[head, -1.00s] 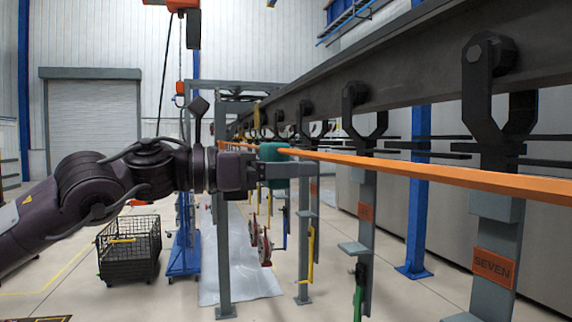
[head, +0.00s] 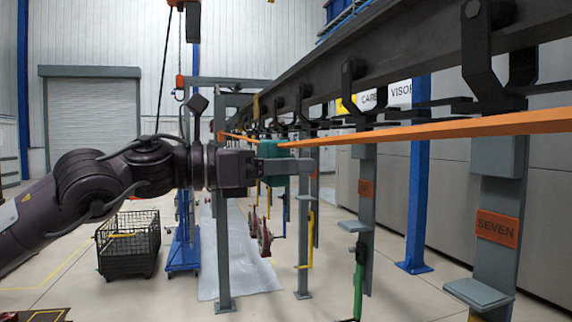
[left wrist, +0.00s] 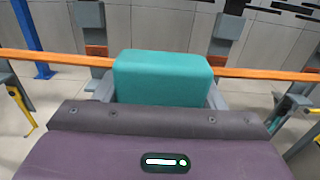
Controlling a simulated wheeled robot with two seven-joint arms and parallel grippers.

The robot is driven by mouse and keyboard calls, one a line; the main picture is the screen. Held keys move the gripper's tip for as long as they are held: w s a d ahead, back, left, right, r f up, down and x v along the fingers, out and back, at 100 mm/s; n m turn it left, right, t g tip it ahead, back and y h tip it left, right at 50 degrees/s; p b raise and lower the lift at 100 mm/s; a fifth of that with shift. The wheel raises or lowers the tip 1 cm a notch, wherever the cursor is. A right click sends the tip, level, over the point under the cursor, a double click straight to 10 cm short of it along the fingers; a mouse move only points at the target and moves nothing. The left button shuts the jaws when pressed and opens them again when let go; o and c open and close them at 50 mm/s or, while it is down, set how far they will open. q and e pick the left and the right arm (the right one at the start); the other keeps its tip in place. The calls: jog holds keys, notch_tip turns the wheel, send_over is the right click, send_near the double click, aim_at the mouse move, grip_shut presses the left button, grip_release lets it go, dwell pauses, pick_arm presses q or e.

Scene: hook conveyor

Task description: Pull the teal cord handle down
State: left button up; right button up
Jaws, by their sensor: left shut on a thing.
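The teal cord handle (head: 274,160) is a block on a long orange cord (head: 420,132) that runs along the conveyor. My left gripper (head: 287,165) is shut on the teal handle, with its fingers on either side of it. In the left wrist view the teal handle (left wrist: 162,78) sits between the grey fingers, and the orange cord (left wrist: 262,73) runs out on both sides. In the head view the cord dips toward the handle and rises to the right. My right gripper is not in view.
A grey post (head: 222,235) stands below my left wrist. A black wire basket (head: 128,245) and a blue column (head: 418,185) stand on the floor.

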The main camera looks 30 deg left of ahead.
pick_arm(q)
jog(key=shift+f, duration=0.1)
jog(key=o, duration=1.4)
jog(key=shift+s, duration=0.1)
jog(key=shift+s+a+f+b, duration=0.1)
jog(key=shift+s+a+b, duration=0.1)
jog(key=shift+b, duration=0.1)
jog(key=b+v, duration=0.5)
jog(key=v, duration=0.2)
jog(key=shift+a, duration=0.15)
